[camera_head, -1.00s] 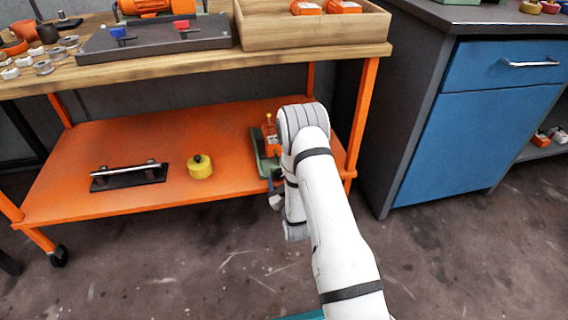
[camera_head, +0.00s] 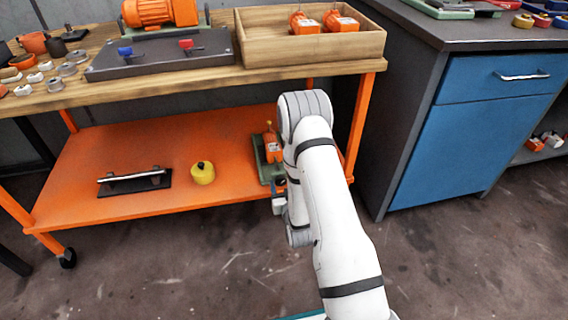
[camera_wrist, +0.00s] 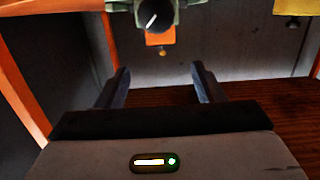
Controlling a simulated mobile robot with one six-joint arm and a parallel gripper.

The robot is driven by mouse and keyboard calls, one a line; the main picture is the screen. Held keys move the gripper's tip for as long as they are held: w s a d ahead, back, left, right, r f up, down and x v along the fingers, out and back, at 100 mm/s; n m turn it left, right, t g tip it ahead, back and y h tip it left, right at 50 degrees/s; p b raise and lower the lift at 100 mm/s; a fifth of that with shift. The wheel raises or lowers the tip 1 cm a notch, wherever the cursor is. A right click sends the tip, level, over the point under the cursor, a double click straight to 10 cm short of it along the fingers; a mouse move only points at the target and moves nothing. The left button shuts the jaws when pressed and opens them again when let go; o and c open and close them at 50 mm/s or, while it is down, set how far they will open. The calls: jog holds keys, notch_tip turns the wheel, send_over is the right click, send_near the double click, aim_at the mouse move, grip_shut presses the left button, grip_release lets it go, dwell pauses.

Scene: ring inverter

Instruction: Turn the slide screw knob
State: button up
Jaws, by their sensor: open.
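The device with the slide screw is a green base with an orange block (camera_head: 272,147) on the right of the orange lower shelf. In the wrist view, which looks upside down, a dark round knob (camera_wrist: 155,15) with a pale line across its face sits on the green body at the top. The orange block (camera_wrist: 160,37) with a small yellow tip shows just below it. My gripper (camera_wrist: 160,72) is open and empty, its two fingers apart and pointing toward the device, short of the knob. In the head view my arm hides most of the gripper and the knob.
A yellow round object (camera_head: 202,173) and a black plate with a metal bar (camera_head: 134,181) lie on the orange shelf (camera_head: 115,151). The wooden tabletop (camera_head: 213,82) is above. An orange leg (camera_head: 361,122) and a blue cabinet (camera_head: 470,138) stand to the right. Floor in front is clear.

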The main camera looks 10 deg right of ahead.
notch_tip(320, 180, up, 6)
jog(key=w+g+p, duration=0.1)
jog(key=p, duration=0.1)
jog(key=shift+w, duration=0.25)
